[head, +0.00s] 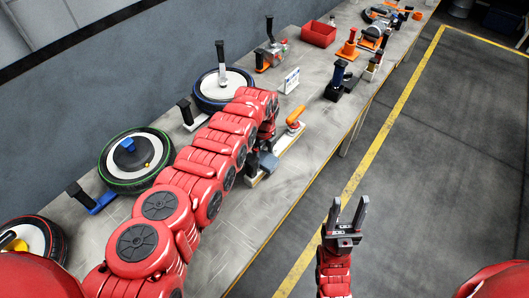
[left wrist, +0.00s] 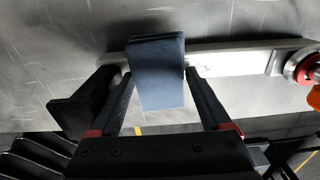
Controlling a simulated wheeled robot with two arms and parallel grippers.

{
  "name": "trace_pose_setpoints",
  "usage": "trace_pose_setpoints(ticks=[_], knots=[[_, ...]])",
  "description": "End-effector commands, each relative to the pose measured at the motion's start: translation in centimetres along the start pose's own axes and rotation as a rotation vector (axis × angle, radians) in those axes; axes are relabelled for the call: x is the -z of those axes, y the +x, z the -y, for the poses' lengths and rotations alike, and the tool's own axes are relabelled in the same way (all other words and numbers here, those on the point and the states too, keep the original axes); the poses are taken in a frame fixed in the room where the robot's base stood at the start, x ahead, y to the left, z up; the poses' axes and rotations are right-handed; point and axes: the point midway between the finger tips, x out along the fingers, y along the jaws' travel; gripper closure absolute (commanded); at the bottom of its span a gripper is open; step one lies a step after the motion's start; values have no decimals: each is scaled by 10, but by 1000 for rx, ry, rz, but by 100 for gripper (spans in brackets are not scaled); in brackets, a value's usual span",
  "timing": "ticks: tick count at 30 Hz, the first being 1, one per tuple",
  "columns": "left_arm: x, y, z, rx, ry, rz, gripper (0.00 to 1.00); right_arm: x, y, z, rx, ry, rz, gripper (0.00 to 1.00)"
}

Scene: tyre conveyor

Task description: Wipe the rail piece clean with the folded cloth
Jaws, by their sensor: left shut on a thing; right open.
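The folded cloth (head: 268,162) is a blue-grey pad, held in my left gripper (head: 262,152) over the bench. In the left wrist view the cloth (left wrist: 158,78) sits between the two fingers of my left gripper (left wrist: 162,100). The rail piece (head: 289,141) is a pale narrow bar on the bench. In the left wrist view the rail piece (left wrist: 240,59) runs behind the cloth, which hides part of it. I cannot tell for certain whether they touch. My right gripper (head: 347,212) is open and empty over the floor, right of the bench.
An orange-handled part (head: 294,119) is at the rail's far end. A black block (left wrist: 82,104) is left of the cloth. Wheels with tyres (head: 137,158) line the wall side. A white sign (head: 289,81), dark stand (head: 340,80) and red bin (head: 318,34) stand farther along.

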Motion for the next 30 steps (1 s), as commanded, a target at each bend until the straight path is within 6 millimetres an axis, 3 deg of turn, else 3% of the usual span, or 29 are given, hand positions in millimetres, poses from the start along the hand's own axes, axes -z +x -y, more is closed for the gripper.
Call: trace_pose_setpoints(ticks=[7,30], knots=[[0,-1,-7,-5,-1,-1,85,3,17,-1,0,0,0,50],[0,1,-20,-7,0,-2,85,7,44,-2,0,0,0,50]])
